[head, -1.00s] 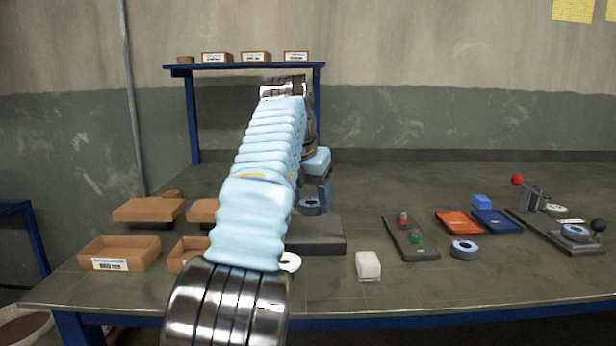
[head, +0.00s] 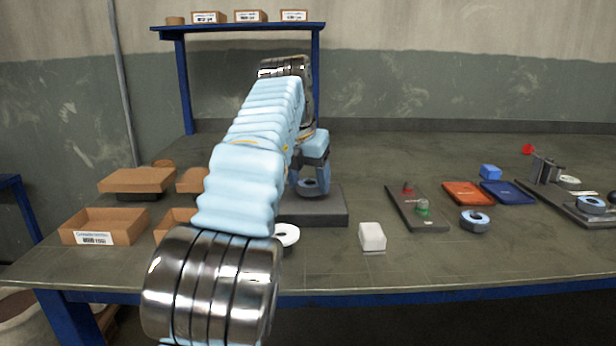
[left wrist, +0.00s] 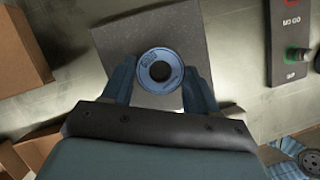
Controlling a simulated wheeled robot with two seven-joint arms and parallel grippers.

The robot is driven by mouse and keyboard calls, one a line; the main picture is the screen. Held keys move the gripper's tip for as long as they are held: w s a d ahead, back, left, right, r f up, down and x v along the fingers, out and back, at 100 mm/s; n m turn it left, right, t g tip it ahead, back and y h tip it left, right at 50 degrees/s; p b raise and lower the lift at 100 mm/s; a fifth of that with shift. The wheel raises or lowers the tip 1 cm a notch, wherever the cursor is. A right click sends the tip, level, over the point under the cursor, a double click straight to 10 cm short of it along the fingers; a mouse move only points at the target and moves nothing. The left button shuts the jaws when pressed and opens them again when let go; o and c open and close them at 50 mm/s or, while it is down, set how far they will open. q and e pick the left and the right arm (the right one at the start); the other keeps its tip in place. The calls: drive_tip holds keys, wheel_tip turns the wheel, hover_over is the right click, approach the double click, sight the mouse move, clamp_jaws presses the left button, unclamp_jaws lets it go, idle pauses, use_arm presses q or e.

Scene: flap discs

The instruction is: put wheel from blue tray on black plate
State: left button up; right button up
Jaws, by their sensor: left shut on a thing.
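My left gripper (head: 311,183) is shut on a blue-grey wheel with a dark centre hole (left wrist: 160,68). In the left wrist view the wheel sits between the two blue fingertips (left wrist: 162,85). The black plate (head: 325,210) lies under the held wheel, and its dark surface also shows behind the wheel in the left wrist view (left wrist: 192,30). I cannot tell whether the wheel touches the plate. The blue tray (head: 508,192) is at the right and looks empty. My right gripper is not seen.
An orange tray (head: 466,193) lies beside the blue one. A button panel (head: 413,212), a white block (head: 372,237), another wheel (head: 474,221) and a fixture with a wheel (head: 590,204) stand to the right. Cardboard boxes (head: 104,227) stand left. A white ring (head: 287,235) lies in front of the plate.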

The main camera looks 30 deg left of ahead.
use_arm(q)
drive_tip(key=shift+f, duration=0.2)
drive_tip(key=shift+f+b, duration=0.4)
drive_tip(key=shift+b, duration=0.15)
drive_tip(key=o, duration=1.2)
drive_tip(key=shift+r, duration=0.1)
wheel_tip(320, 180, up, 3)
drive_tip(key=p, duration=0.3)
drive_tip(key=shift+r, duration=0.1)
wheel_tip(320, 180, up, 3)
drive_tip(key=shift+f, duration=0.1)
drive_tip(key=shift+r, duration=0.45)
